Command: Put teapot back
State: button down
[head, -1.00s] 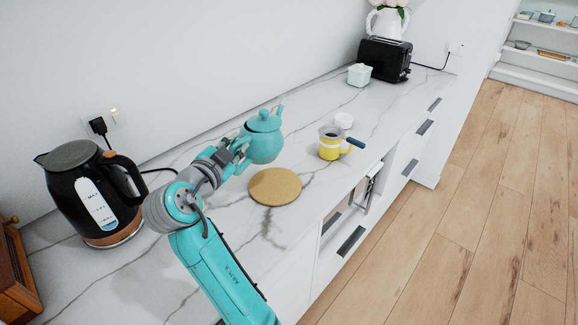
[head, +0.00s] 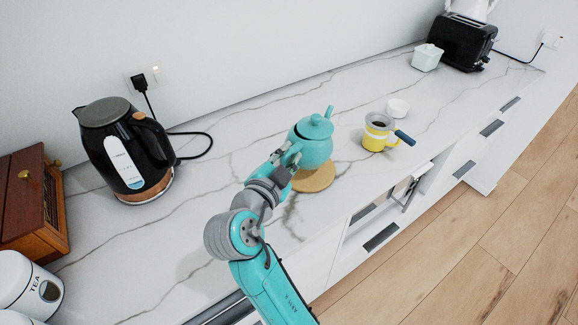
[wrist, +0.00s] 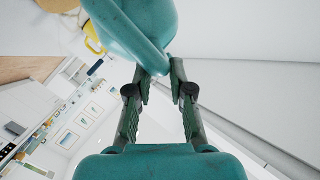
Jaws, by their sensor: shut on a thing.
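The teal teapot (head: 312,145) is held by its handle in my gripper (head: 286,158). It looks roughly upright, with its spout pointing away from the gripper. The round cork mat (head: 318,182) lies on the counter and is partly hidden behind and below the teapot. I cannot tell whether the teapot's base touches the mat. In the wrist view the teapot (wrist: 135,22) fills the top, and my gripper's fingers (wrist: 162,80) are shut on its handle.
A yellow mug (head: 376,136) and a small white bowl (head: 398,107) stand to the right, with a blue-handled item at the mug. A black kettle (head: 122,155) stands at left, near a wooden box (head: 32,205) and a tea canister (head: 28,283). The toaster (head: 461,41) is far back.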

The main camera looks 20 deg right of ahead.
jog(key=shift+f, duration=1.85)
jog(key=c, duration=1)
grip_release()
jog(key=shift+f, duration=0.1)
jog(key=shift+c, duration=0.2)
jog(key=v, duration=1.2)
jog(key=shift+r, duration=0.25)
jog(key=shift+s, duration=0.1)
